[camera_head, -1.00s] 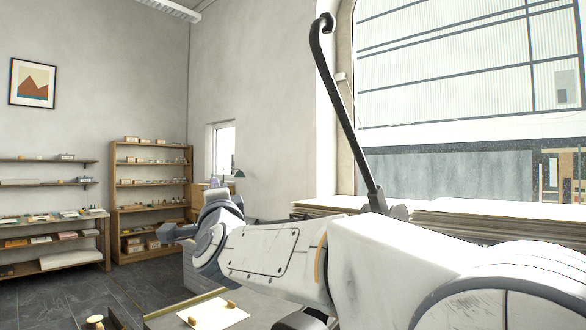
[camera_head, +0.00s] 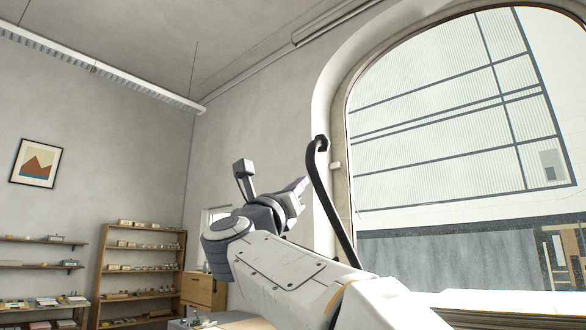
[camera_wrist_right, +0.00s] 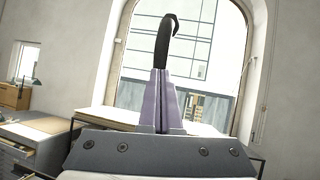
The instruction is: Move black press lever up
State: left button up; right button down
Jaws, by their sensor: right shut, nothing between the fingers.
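The black press lever (camera_head: 334,208) is a long curved bar in the head view, standing nearly upright with its top leaning left and a hooked tip. Its base is hidden behind my right arm. My right gripper (camera_head: 302,185) is raised to the left of the lever's upper part in the head view. In the right wrist view the lever (camera_wrist_right: 164,42) rises directly beyond the tips of my right gripper (camera_wrist_right: 161,72), which is shut and empty. The fingers cover the lever's lower part there; I cannot tell whether they touch it. My left gripper is out of view.
A large arched window (camera_head: 450,120) fills the right side. Pale boards or sheets (camera_head: 500,303) lie below it. A wooden shelf unit (camera_head: 140,262) and wall shelves (camera_head: 40,265) stand far left. The air around the raised gripper looks free.

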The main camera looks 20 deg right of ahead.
aim_at(311, 173)
jog(key=p+x, duration=0.2)
jog(key=x, duration=0.2)
jog(key=shift+r, duration=0.1)
jog(key=shift+w+d, duration=0.2)
